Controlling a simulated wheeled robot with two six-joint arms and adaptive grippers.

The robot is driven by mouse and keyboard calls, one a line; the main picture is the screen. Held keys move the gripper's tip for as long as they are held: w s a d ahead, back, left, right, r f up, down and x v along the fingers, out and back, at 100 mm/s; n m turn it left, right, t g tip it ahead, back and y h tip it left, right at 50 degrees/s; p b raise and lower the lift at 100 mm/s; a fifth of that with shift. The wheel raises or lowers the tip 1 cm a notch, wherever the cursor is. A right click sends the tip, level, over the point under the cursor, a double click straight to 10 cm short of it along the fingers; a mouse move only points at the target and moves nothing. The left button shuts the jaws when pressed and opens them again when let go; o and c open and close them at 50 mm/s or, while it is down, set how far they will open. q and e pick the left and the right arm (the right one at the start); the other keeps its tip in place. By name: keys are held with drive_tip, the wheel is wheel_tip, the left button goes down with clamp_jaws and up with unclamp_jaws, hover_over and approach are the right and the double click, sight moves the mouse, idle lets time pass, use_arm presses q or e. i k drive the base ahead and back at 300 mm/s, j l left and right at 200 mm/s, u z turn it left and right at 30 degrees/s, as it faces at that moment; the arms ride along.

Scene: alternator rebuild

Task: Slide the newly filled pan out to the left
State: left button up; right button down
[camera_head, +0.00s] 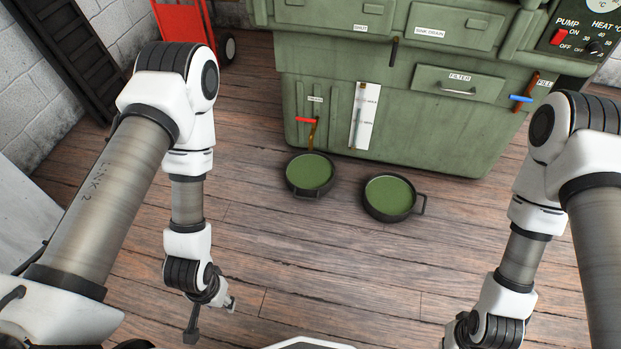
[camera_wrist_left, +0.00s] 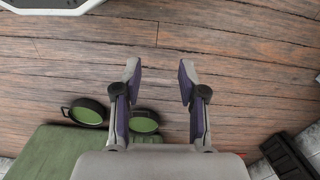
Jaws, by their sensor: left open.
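Two round black pans with green liquid stand on the wooden floor before the green machine. The left pan (camera_head: 310,171) is beneath the red-handled tap (camera_head: 308,122); its handle faces me. The right pan (camera_head: 389,197) stands apart from it, its handle pointing right. I cannot tell from looks which was filled last. In the left wrist view, the left pan (camera_wrist_left: 145,122) is partly behind a finger, and the right pan (camera_wrist_left: 87,112) is farther left. My left gripper (camera_head: 211,320) is open and empty, well short of both pans; its spread fingers (camera_wrist_left: 159,68) show in the wrist view. My right gripper's fingers are out of frame.
The green machine (camera_head: 430,130) stands behind the pans, with a white level gauge (camera_head: 364,117) and a blue-handled valve (camera_head: 521,98). A red cart (camera_head: 183,22) and a dark rack (camera_head: 65,50) are at the back left. The floor left of the pans is clear.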

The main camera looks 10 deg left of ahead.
sight(309, 175)
drive_tip(key=i+j, duration=0.2)
drive_tip(key=i, duration=0.3)
drive_tip(key=i+j, duration=0.25)
drive_tip(key=i, duration=0.25)
drive_tip(key=i+j, duration=0.2)
drive_tip(key=i, duration=0.25)
drive_tip(key=z, duration=0.05)
